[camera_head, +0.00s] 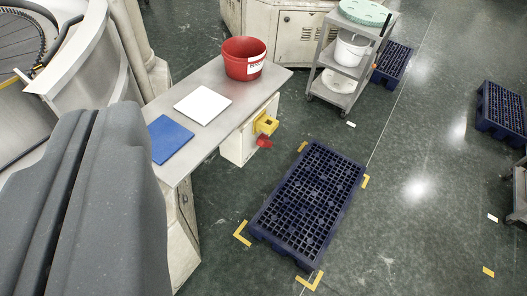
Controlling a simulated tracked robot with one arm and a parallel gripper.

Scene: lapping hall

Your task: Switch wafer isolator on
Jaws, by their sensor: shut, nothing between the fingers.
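A pale box (240,150) is fixed under the front edge of the steel bench (165,102). On its right face is a yellow block (265,123) with a red part (264,141) just below it, which looks like the isolator switch. It is small here, and I cannot read a label or tell its setting. My gripper (98,110) is large and grey at the lower left, shut and empty, with a narrow dark gap between its fingers. In the picture it is left of the switch and apart from it, and it covers part of the bench's left side.
The bench holds a red bucket (244,58), a white sheet (202,104) and a blue sheet (170,138). A dark blue pallet (308,200) lies on the floor to the right, between yellow corner marks. A grey cart (340,83) stands behind.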

